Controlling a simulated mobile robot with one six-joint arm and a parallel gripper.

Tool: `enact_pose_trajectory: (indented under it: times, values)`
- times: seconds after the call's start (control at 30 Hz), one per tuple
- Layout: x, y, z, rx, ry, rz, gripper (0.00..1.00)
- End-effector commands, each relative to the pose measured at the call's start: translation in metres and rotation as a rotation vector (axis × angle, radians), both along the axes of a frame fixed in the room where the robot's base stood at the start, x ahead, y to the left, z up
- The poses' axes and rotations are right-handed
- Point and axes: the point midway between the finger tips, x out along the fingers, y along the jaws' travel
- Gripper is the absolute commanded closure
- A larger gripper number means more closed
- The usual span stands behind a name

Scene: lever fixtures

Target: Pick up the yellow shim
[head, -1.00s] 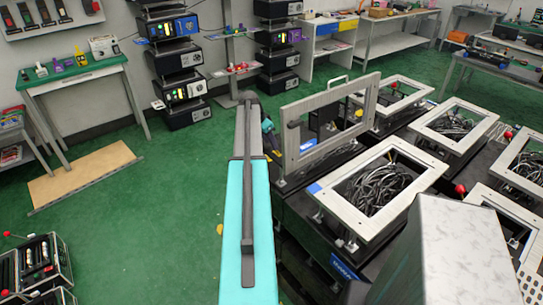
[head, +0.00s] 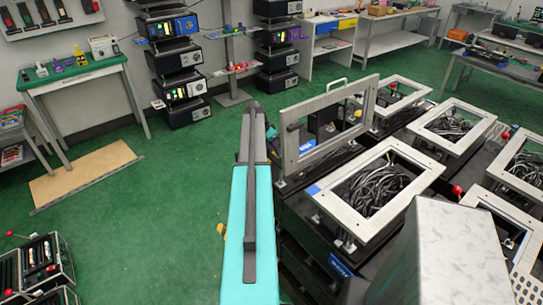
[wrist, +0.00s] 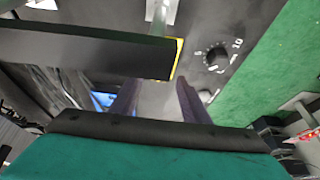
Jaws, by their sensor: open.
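I cannot make out the yellow shim for certain. In the wrist view, a thin yellow edge (wrist: 178,58) shows at the end of a dark bar that crosses from the left, and most of whatever it belongs to is hidden. My gripper (wrist: 157,103) is open, its two dark fingers apart, with nothing seen held between them. The yellow edge lies above the fingers in the picture. In the head view, my teal and black arm hides most of the gripper. A small yellow patch (head: 220,229) shows just left of the arm, too small to identify.
In the head view, black units with grey frames (head: 368,190) and coiled cables stand to the right, close to my arm. One frame (head: 290,155) stands upright. Green floor (head: 180,220) is open to the left. The wrist view shows a dark panel with a knob (wrist: 217,56).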

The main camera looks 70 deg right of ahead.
Motion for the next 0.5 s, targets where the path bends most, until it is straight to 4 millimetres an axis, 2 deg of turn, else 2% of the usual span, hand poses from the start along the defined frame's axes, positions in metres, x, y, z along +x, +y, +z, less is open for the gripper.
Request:
enact_pose_trajectory:
  times: [0.2, 0.5]
  values:
    - [-0.0022, -0.0036, -0.0097, 0.0, 0.0, 0.0, 0.58]
    - [-0.002, -0.0033, -0.0103, 0.0, 0.0, 0.0, 0.58]
